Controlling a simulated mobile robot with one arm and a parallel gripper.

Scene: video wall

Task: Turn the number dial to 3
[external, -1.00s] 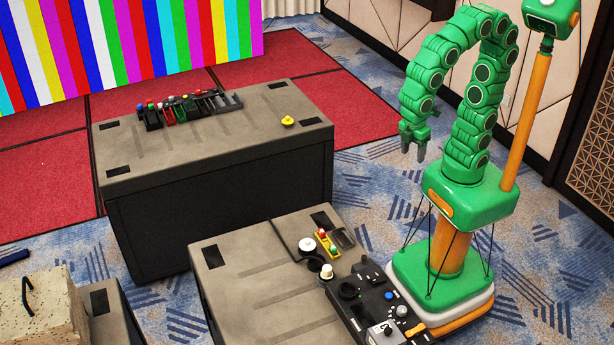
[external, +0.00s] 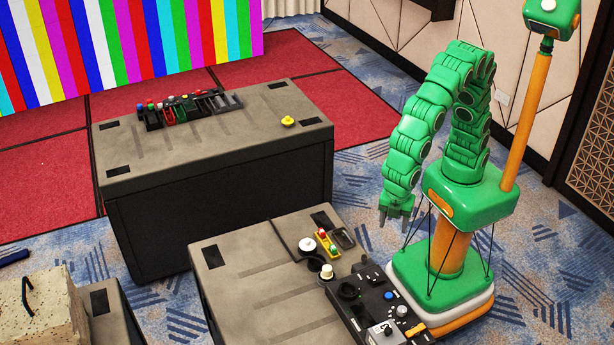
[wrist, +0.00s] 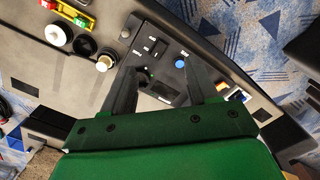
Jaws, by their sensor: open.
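A black control panel (external: 370,305) lies on the near dark table, and it also shows in the wrist view (wrist: 160,58). A pale round knob (external: 402,311) on it, beside a blue button (external: 389,296), looks like the number dial; its numbers are too small to read. In the wrist view the blue button (wrist: 179,64) shows between the fingers, and I cannot make out the dial there.
A cream knob (external: 327,271), a white round button (external: 307,244) and a yellow box with red and green buttons (external: 328,243) share the near table. A farther table (external: 225,150) holds several controls and a yellow button (external: 288,121). A stone-like block (external: 40,305) stands at lower left.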

